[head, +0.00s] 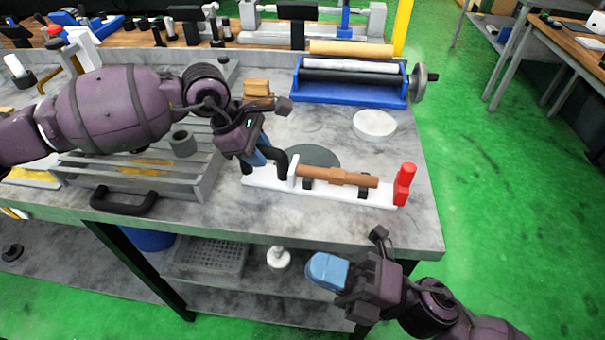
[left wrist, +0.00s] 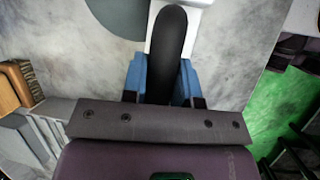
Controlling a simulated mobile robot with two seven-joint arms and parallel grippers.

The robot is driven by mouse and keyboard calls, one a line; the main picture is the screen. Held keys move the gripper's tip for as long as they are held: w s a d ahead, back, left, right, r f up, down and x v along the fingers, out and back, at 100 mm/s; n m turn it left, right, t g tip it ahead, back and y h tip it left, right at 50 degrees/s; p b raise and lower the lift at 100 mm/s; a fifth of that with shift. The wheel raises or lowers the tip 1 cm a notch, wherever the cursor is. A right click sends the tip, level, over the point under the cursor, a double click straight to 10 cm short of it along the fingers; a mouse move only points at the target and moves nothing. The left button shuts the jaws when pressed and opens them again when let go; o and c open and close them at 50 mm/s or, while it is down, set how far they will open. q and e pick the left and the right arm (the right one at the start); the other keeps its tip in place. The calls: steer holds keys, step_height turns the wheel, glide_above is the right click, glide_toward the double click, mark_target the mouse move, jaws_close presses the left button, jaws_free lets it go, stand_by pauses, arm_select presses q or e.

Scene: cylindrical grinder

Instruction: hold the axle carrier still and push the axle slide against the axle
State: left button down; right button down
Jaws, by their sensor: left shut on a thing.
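The axle carrier (head: 332,191) is a long white base on the grey table, with a black curved handle (head: 279,160) at its left end. My left gripper (head: 262,154) is shut on this handle; the left wrist view shows the handle (left wrist: 169,50) between the blue fingers (left wrist: 160,78). The brown stepped axle (head: 338,177) lies along the carrier on black supports. A red upright piece (head: 404,184), seemingly the axle slide, stands at the carrier's right end; a gap shows between it and the axle. My right gripper (head: 327,271) is empty in front of the table; its finger gap cannot be made out.
A dark grey disc (head: 313,156) lies behind the carrier and a white disc (head: 374,124) further back. A blue roller unit (head: 350,93) stands at the back. A slatted grey tray (head: 130,172) is at left. The table is clear right of the white disc.

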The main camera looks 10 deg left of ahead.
steer(key=w+d+n+g+h, duration=0.2)
steer(key=w+d+n+h, duration=0.1)
steer(key=n+h, duration=0.2)
steer(key=w+d+n+g+h, duration=0.2)
steer(key=n+h, duration=0.3)
steer(key=n, duration=0.5)
steer(key=w+d+n+g+h, duration=0.3)
steer(key=w+n+h, duration=0.2)
steer(key=n, duration=0.2)
steer(key=shift+d+r, duration=0.3)
steer(key=w+d+r+n+t+h, duration=0.35)
steer(key=w+d+r+h, duration=0.35)
steer(key=w+d+r, duration=0.25)
steer(key=shift+m+t, duration=0.25)
steer(key=shift+t, duration=0.2)
steer(key=shift+w+d+f, duration=0.1)
steer(key=shift+w+f, duration=0.05)
steer(key=shift+f, duration=2.3)
steer(key=shift+w+f, duration=0.1)
steer(key=shift+f, duration=2.35)
